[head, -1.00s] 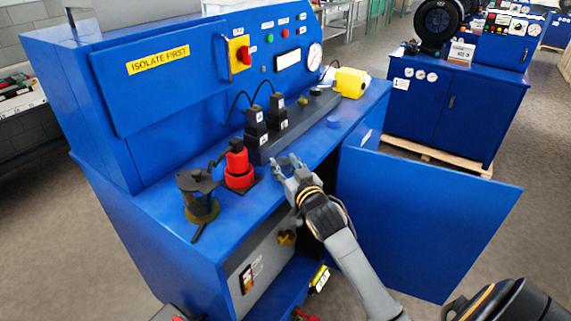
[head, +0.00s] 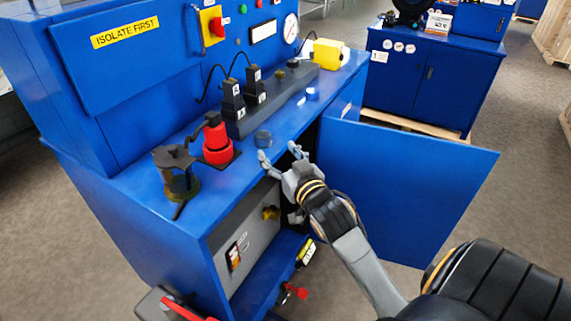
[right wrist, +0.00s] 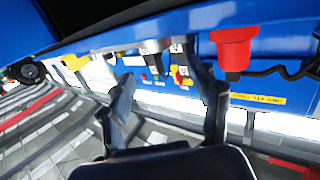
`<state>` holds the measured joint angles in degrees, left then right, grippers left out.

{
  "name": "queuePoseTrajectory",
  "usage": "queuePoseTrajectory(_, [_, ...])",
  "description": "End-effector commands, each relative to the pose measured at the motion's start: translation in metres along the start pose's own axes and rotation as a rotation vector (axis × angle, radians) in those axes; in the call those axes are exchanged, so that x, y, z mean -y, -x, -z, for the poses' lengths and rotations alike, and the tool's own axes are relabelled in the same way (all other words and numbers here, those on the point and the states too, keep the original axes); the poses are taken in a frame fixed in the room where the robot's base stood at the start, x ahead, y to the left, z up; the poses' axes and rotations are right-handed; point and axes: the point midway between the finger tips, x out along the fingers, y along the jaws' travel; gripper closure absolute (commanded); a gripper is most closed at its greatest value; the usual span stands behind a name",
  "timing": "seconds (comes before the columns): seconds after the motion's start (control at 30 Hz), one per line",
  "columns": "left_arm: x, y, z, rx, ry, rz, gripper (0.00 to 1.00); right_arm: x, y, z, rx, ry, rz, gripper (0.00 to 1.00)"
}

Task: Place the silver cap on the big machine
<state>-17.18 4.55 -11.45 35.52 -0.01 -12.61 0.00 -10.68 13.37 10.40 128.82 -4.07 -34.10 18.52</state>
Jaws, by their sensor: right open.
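The big blue machine (head: 130,188) fills the left and middle of the head view.
An open blue door (head: 405,185) stands right of my right arm.

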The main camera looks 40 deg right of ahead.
Motion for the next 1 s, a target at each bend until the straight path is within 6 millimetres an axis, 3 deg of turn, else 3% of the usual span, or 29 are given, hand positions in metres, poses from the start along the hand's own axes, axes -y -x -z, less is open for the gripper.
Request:
queuePoseTrajectory(0.1, [0.0, -0.005, -0.001, 0.0, 0.0, 0.0, 0.67, 0.0, 0.019, -0.002, 0.002, 0.0, 0.0, 0.38])
queuePoseTrajectory(0.23, [0.0, -0.006, -0.001, 0.0, 0.0, 0.0, 0.67, 0.0, 0.031, -0.001, 0.0, 0.001, 0.0, 0.38])
queuePoseTrajectory(0.87, [0.0, -0.006, -0.001, 0.001, 0.0, 0.0, 0.67, 0.0, 0.034, -0.001, 0.003, 0.001, 0.0, 0.38])
queuePoseTrajectory(1.0, [0.0, -0.006, -0.001, 0.0, 0.0, 0.0, 0.67, 0.009, 0.042, -0.028, 0.105, 0.014, 0.007, 0.38])
